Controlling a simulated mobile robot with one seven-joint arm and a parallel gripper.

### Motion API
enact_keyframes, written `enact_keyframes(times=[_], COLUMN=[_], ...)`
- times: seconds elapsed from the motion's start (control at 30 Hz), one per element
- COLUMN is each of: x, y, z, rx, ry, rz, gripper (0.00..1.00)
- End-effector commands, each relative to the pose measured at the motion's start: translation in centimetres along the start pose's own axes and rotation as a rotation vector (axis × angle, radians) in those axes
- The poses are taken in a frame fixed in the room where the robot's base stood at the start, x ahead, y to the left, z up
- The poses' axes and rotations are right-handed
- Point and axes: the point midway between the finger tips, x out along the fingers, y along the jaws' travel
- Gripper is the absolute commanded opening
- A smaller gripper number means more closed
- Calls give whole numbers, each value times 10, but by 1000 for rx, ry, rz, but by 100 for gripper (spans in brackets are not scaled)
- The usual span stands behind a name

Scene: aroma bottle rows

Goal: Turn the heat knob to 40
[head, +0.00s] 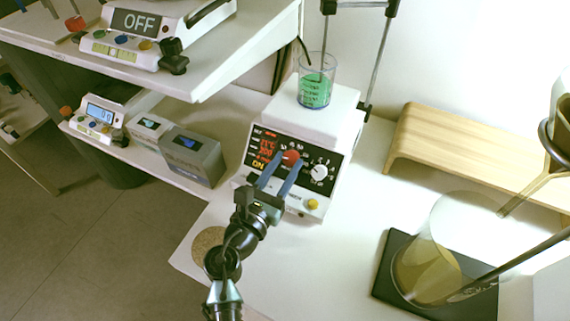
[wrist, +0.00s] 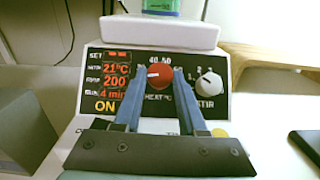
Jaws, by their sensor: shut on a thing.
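The hot-plate stirrer (head: 310,115) stands on the white bench with a dark control panel facing me. Its red heat knob (head: 291,157) also shows in the wrist view (wrist: 160,75), with 40 and 50 marked above it. My gripper (head: 280,172) reaches the panel, and its blue fingers are shut on the red knob, one on each side. The white stir knob (wrist: 209,85) is to the right, clear of the fingers. The display (wrist: 113,80) reads 21°C, 200 and 4 min, with ON below. The knob's exact pointer setting is hard to tell.
A beaker of green liquid (head: 315,90) stands on the stirrer's plate, by a metal stand. A yellow button (head: 312,204) is at the lower right of the panel. A wooden riser (head: 470,150) and a large flask (head: 428,265) are to the right.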

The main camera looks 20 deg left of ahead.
Motion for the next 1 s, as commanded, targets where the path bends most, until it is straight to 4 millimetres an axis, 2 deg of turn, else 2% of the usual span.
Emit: enact_keyframes(times=[0.37, 1.0], x=[0, 2], y=[2, 12], z=[0, 4], rx=[73, 507], ry=[-1, -1], rz=[-59, -421], gripper=[0, 0])
